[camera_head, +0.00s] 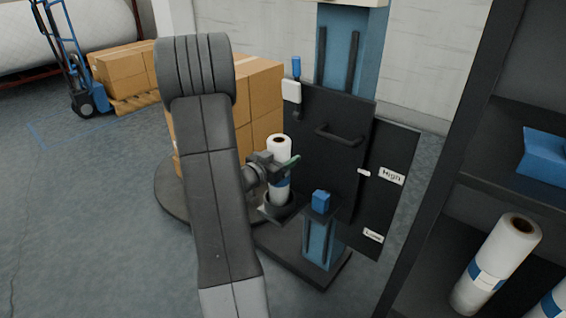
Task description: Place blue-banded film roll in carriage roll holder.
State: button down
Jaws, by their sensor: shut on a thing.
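The white film roll (280,150) with a blue band stands upright in the middle of the camera_head view. My gripper (277,172) is shut on it, around its middle near the band. The roll's lower end meets the dark round roll holder (290,209) on the carriage's left side; I cannot tell whether it rests on the bottom. The dark carriage (335,112) with a bar handle is mounted on a blue mast. My arm covers part of the scene left of the roll.
A dark shelf (475,180) at the right holds more blue-banded rolls (498,262) and a blue bin (545,158). Stacked cardboard boxes (262,95) stand on a round turntable (167,200) behind my arm. A blue hand truck (75,60) is at the back left. The left floor is clear.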

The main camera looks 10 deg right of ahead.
jog(key=shift+r, duration=0.1)
jog(key=shift+f, duration=0.25)
jog(key=shift+c, duration=1.9)
grip_release()
jog(key=shift+r, duration=0.1)
jog(key=shift+r, duration=0.2)
jog(key=p+v, duration=0.3)
jog(key=v, duration=0.9)
